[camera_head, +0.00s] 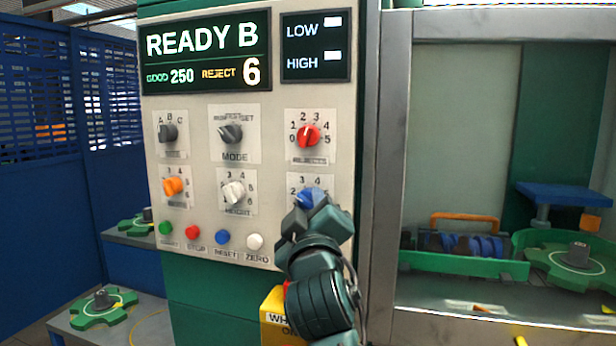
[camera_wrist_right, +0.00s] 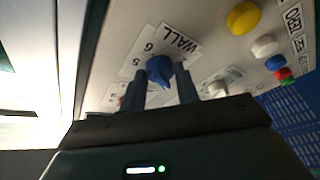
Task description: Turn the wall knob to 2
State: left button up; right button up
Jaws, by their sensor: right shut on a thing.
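The wall knob (camera_head: 307,198) is blue and sits at the lower right of the knob group on the pale control panel. In the right wrist view the blue knob (camera_wrist_right: 159,69) has the label WALL beside it, with 5 and 6 showing on its scale. In the head view 2, 3 and 4 show above it; my gripper covers its lower part. My right gripper (camera_head: 310,214) is shut on the knob, with one finger on each side in the wrist view (camera_wrist_right: 163,84). I cannot read which number the knob points at. My left gripper is not in view.
A red knob (camera_head: 308,136) is just above and a white height knob (camera_head: 234,192) is to the left. Several coloured buttons, such as the white zero button (camera_head: 255,241), line the panel below. A metal frame (camera_head: 391,170) stands to the right.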

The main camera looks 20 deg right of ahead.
jog(key=n+p, duration=0.2)
jog(key=p, duration=0.1)
jog(key=shift+r+y, duration=0.35)
jog(key=shift+y, duration=0.05)
jog(key=shift+f+n+g+p, duration=0.1)
jog(key=shift+n+g+p, duration=0.3)
jog(key=shift+n+p, duration=0.2)
jog(key=shift+f, duration=0.1)
jog(key=o, duration=1)
jog(key=shift+s, duration=0.1)
jog(key=b+v, duration=0.2)
jog(key=v, duration=1.1)
jog(key=shift+d+b, duration=0.1)
jog(key=shift+b, duration=0.25)
jog(key=shift+s, duration=0.1)
